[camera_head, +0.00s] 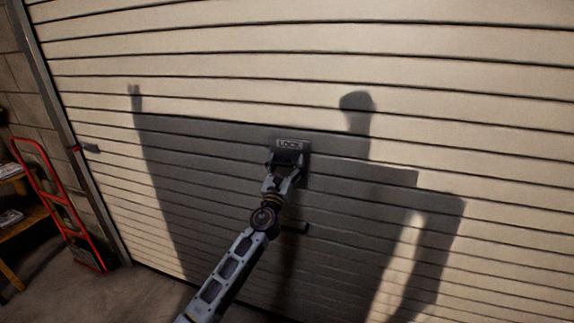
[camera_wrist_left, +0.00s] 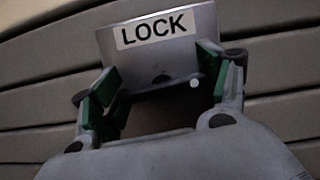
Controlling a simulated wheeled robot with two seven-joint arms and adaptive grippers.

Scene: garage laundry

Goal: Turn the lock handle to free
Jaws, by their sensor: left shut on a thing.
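A grey metal plate (camera_head: 289,144) with a white LOCK label is fixed on the ribbed garage door. The plate also shows in the left wrist view (camera_wrist_left: 160,58), slightly tilted in the picture. My left gripper (camera_head: 285,166) is right at the plate's lower part. In the left wrist view its green-padded fingers (camera_wrist_left: 160,88) stand apart on either side of the dark area below the label, shut on the lock handle. The handle itself is mostly hidden by the gripper and shadow, so its angle cannot be made out. My right gripper is not in view.
The garage door (camera_head: 430,60) fills most of the view, with my shadow across it. A red hand truck (camera_head: 47,190) and a wooden shelf (camera_head: 22,222) stand at the left. The concrete floor (camera_head: 120,300) looks clear.

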